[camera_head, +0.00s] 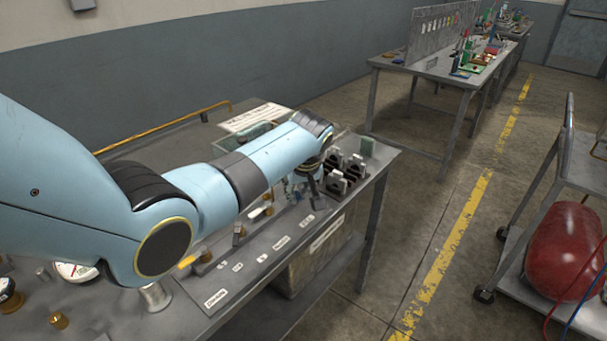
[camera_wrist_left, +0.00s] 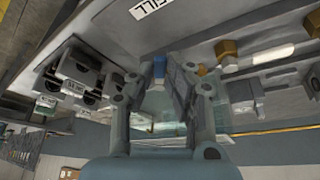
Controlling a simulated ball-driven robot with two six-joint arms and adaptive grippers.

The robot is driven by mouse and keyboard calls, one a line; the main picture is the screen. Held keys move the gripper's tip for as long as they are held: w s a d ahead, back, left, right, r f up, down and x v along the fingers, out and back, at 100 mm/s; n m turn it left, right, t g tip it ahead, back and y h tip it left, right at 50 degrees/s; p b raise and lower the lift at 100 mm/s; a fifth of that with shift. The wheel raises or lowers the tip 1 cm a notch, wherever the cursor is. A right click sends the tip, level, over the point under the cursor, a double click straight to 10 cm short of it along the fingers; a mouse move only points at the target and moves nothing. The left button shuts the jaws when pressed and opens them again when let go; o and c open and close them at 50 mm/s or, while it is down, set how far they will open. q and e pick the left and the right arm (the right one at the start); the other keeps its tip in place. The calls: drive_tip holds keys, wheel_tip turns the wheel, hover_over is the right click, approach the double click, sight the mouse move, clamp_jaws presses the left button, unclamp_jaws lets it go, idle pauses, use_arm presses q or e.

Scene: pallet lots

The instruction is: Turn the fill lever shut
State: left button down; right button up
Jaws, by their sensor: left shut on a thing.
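The bench (camera_head: 230,280) carries a row of small levers with white labels along its front edge. My left gripper (camera_head: 312,190) reaches down over the far right part of the bench, largely hidden by its own arm in the head view. In the left wrist view my left gripper (camera_wrist_left: 160,75) is shut on the fill lever, whose blue tip (camera_wrist_left: 159,67) shows between the fingers. A white label (camera_wrist_left: 152,7) that appears to read FILL lies just beyond it. The rest of the lever is hidden by the fingers. My right gripper is in neither view.
Several dark blocks with pale tops (camera_head: 350,170) stand right of my gripper. Brass fittings (camera_wrist_left: 228,50) sit close by on the other side. A lever with a yellow handle (camera_head: 187,262) and a white gauge (camera_head: 75,271) are nearer. A red tank (camera_head: 565,252) rests on a cart at right.

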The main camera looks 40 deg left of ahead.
use_arm(q)
drive_tip(key=m+p, duration=0.1)
drive_tip(key=s+a+m+p, duration=0.1)
drive_tip(key=shift+r+m+t+h+p, duration=0.25)
drive_tip(key=shift+m+t+h+p, duration=0.05)
drive_tip(key=shift+m+t, duration=0.1)
drive_tip(key=m, duration=0.1)
drive_tip(key=a+m+h+p, duration=0.1)
drive_tip(key=shift+s+f+m+t+p, duration=0.1)
drive_tip(key=shift+s+m+t+p, duration=0.2)
drive_tip(key=shift+m, duration=0.1)
drive_tip(key=m, duration=0.1)
drive_tip(key=a+m, duration=0.1)
drive_tip(key=shift+s+f+m+h, duration=0.1)
drive_tip(key=shift+m+h, duration=0.2)
drive_tip(key=shift+h, duration=0.1)
drive_tip(key=shift+a+m+h, duration=0.35)
drive_tip(key=shift+m, duration=0.45)
drive_tip(key=shift+a+m+h, duration=0.3)
drive_tip(key=shift+m+h, duration=0.05)
drive_tip(key=shift+m, duration=0.45)
drive_tip(key=c, duration=1.3)
unclamp_jaws()
drive_tip(key=shift+c, duration=0.2)
